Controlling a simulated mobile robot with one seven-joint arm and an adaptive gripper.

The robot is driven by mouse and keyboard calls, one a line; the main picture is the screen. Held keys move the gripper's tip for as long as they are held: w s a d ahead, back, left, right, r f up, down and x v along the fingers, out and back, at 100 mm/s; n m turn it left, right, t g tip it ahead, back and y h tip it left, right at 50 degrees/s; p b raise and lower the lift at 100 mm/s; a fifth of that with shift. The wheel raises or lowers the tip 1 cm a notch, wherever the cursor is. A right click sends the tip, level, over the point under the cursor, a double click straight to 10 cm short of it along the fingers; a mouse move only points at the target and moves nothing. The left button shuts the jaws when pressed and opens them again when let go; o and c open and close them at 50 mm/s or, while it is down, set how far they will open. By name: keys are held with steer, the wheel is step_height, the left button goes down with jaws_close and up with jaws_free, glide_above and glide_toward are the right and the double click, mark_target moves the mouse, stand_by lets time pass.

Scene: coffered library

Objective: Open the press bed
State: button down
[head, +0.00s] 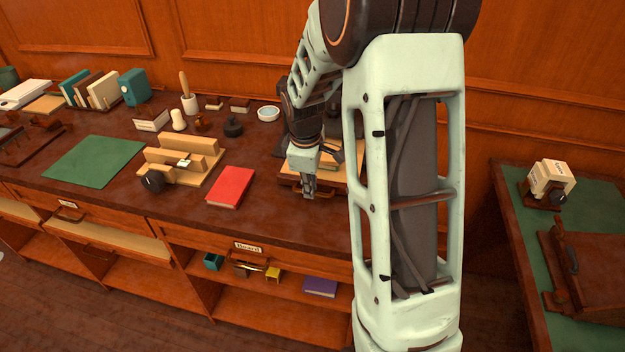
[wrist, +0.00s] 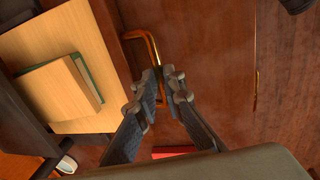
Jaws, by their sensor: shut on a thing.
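My gripper (head: 309,192) reaches down at the front edge of the press on the long desk, left of my arm. In the wrist view, my gripper (wrist: 163,76) is shut on a brass bar handle (wrist: 149,42), with the fingertips on its long bar. The handle is fixed to a reddish-brown wooden front. Behind that front lies the pale wooden press bed (wrist: 35,48), with a pale board and green-edged book (wrist: 62,88) on it. In the head view, the bed (head: 345,180) is partly hidden by my arm.
A red book (head: 231,187) lies left of my gripper, with a wooden jig (head: 183,160) with a black knob beyond it. Drawers and open shelves (head: 245,290) run below the desk front. A green-topped table (head: 512,205) stands at right.

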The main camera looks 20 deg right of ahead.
steer(key=s+a, duration=0.2)
steer(key=s, duration=0.1)
steer(key=s+a, duration=0.2)
steer(key=s, duration=0.1)
steer(key=s+a+b, duration=0.1)
steer(key=s+a, duration=0.1)
steer(key=s, duration=0.1)
steer(key=shift+s+a, duration=0.2)
steer(key=shift+s, duration=0.05)
steer(key=c, duration=2)
jaws_free()
steer(key=shift+r, duration=0.1)
steer(key=r, duration=0.5)
steer(key=s+r, duration=0.1)
steer(key=r, duration=0.1)
steer(key=shift+s+a+r, duration=0.1)
steer(key=shift+a+r, duration=0.05)
steer(key=shift+a, duration=0.25)
